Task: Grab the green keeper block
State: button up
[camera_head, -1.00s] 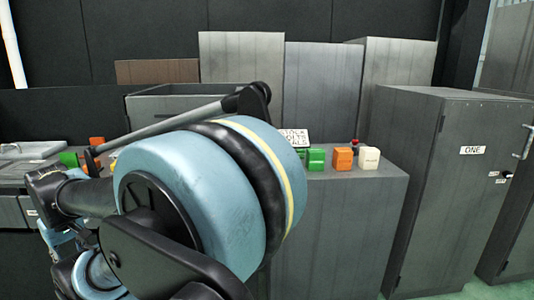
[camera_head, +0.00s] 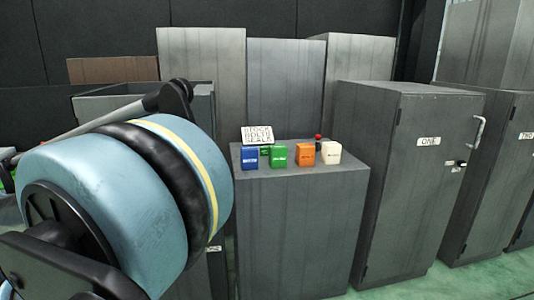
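A green block (camera_head: 278,155) sits on top of a grey cabinet (camera_head: 300,225), between a blue block (camera_head: 249,157) and an orange block (camera_head: 305,155). A second, smaller green piece (camera_head: 265,150) shows just behind and left of it. Labels on the blocks are too small to read, so I cannot tell which green one is the keeper block. My blue arm links fill the left side, apart from the blocks. My gripper is not in view.
A white block (camera_head: 331,152) and a red-topped item (camera_head: 318,138) are on the same cabinet top, with a lettered sign (camera_head: 257,135) behind. A tall grey cabinet marked ONE (camera_head: 410,190) stands to the right. Green floor (camera_head: 430,285) shows at the lower right.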

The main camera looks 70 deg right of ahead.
aim_at(264, 150)
jog(key=k, duration=1.45)
jog(key=z, duration=2)
jog(key=i, duration=1)
jog(key=u, duration=0.05)
